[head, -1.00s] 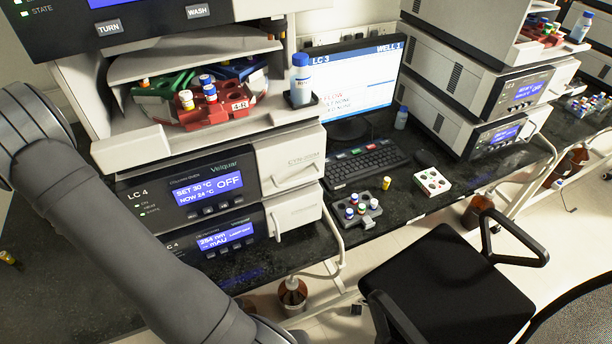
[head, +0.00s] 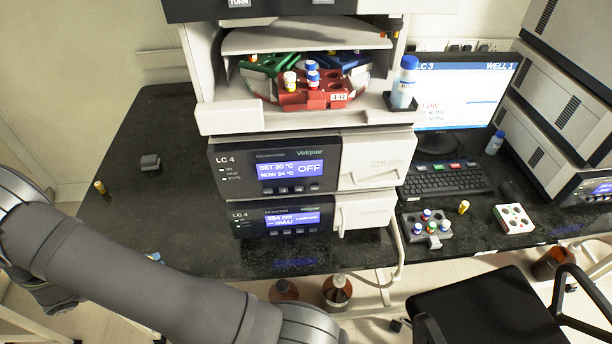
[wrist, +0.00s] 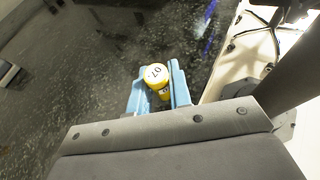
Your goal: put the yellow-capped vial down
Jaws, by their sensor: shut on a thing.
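In the wrist view my gripper (wrist: 160,92) has pale blue fingers shut on a yellow-capped vial (wrist: 157,75). The cap faces the camera and bears a small dark marking. Speckled black bench lies below; I cannot tell whether the vial touches it. In the head view only a bit of a blue finger (head: 153,257) shows near the bench's front edge, behind my arm; the held vial is hidden there.
The black bench (head: 130,125) is largely clear at left, with a small grey block (head: 150,163) on it. The LC 4 stack (head: 225,168) stands right of my gripper, with a red vial tray (head: 300,99) inside. A white rack (head: 500,214) and black chair (head: 480,310) are farther right.

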